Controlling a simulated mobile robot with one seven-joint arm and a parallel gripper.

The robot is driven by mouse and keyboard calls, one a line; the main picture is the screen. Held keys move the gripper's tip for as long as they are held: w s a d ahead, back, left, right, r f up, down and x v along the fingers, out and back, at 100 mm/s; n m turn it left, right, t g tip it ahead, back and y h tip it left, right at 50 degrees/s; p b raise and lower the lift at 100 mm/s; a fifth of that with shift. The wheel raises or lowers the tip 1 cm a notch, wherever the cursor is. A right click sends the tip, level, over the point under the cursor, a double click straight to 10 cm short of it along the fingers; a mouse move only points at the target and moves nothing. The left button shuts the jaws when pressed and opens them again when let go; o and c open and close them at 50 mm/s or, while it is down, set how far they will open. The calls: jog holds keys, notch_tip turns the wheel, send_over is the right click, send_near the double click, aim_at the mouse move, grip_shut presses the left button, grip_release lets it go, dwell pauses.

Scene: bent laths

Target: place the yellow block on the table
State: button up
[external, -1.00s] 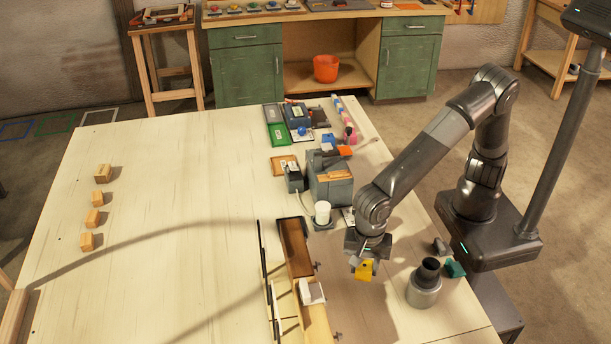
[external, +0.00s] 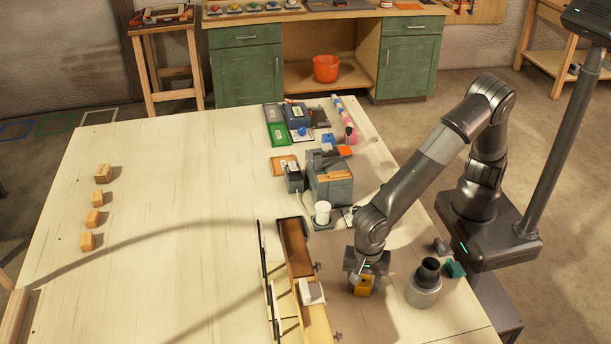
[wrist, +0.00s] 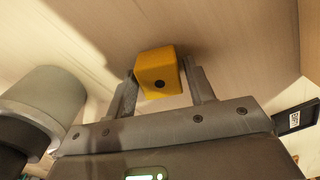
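My gripper (external: 366,275) points down over the right front part of the table (external: 190,190). In the wrist view the yellow block (wrist: 158,76) sits between the two fingertips of my gripper (wrist: 160,80), which are shut on its sides. The block is at or just above the table top. Its underside is hidden, so I cannot tell whether it touches.
A grey cylinder (external: 424,292) with a dark top stands close to the right of my gripper. A long wooden lath fixture (external: 297,262) lies to the left. A grey machine (external: 330,187) stands behind. Several wooden blocks (external: 94,218) lie far left. The left middle is clear.

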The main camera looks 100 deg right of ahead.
aim_at(364, 280)
jog(key=shift+o, duration=0.9)
notch_tip(364, 280, up, 12)
jog(key=s+d+r+n+y, duration=0.1)
jog(key=s+d+r+n, duration=0.2)
jog(key=d+r+n, duration=0.5)
jog(key=s+d+n+t+h, duration=0.1)
jog(key=s+d+n+t, duration=0.4)
jog(key=s+d+n, duration=0.9)
jog(key=s+d, duration=0.6)
jog(key=s, duration=0.3)
jog(key=shift+r+t, duration=0.15)
jog(key=shift+t, duration=0.15)
